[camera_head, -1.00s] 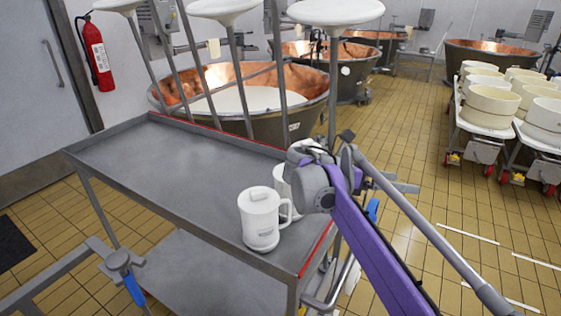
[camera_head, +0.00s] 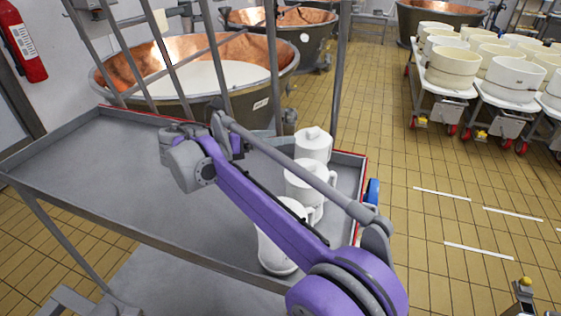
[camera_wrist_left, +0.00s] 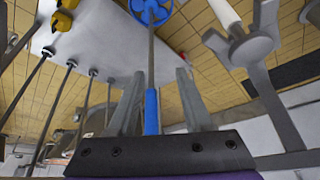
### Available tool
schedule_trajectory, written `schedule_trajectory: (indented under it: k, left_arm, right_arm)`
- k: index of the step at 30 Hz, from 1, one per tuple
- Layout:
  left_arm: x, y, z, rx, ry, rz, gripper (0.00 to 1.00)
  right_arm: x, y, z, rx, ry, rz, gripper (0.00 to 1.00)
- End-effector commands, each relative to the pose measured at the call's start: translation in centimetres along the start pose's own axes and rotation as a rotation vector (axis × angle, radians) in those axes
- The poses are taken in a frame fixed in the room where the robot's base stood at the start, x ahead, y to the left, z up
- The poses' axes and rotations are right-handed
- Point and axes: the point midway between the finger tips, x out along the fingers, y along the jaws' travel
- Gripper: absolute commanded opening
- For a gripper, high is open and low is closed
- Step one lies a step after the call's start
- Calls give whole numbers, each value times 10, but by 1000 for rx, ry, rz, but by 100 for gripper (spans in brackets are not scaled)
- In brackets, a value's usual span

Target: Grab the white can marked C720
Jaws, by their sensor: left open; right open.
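My purple right arm partly covers the middle and near ones. No C720 marking is readable, so I cannot tell which is named. My right gripper (camera_head: 266,135) is open, mostly hidden behind its wrist, above the table and left of the far can. In the left wrist view, my left gripper (camera_wrist_left: 158,102) is open, with no can between its fingers.
The table (camera_head: 75,160) has free room at the left. A copper vat (camera_head: 110,82) stands behind it. Carts with white tubs (camera_head: 452,66) stand at the back right, with open tiled floor before them. A blue rod (camera_wrist_left: 152,110) shows between my left fingers.

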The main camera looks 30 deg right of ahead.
Motion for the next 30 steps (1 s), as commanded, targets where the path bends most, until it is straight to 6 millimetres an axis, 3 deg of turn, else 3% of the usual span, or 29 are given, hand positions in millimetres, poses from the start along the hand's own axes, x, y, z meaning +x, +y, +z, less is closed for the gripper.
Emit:
schedule_trajectory:
  k: [5,12,20,30]
  left_arm:
    - [4,0,3,0,-2,0,50]
    - [4,0,2,0,-2,0,50]
    - [4,0,2,0,-1,0,50]
    - [3,0,2,0,-1,0,50]
  right_arm:
    - [15,1,-4,0,0,-4,100]
    - [50,1,-3,-1,0,-3,100]
    - [67,1,-2,-1,0,-2,100]
    - [109,1,1,-1,0,-3,100]
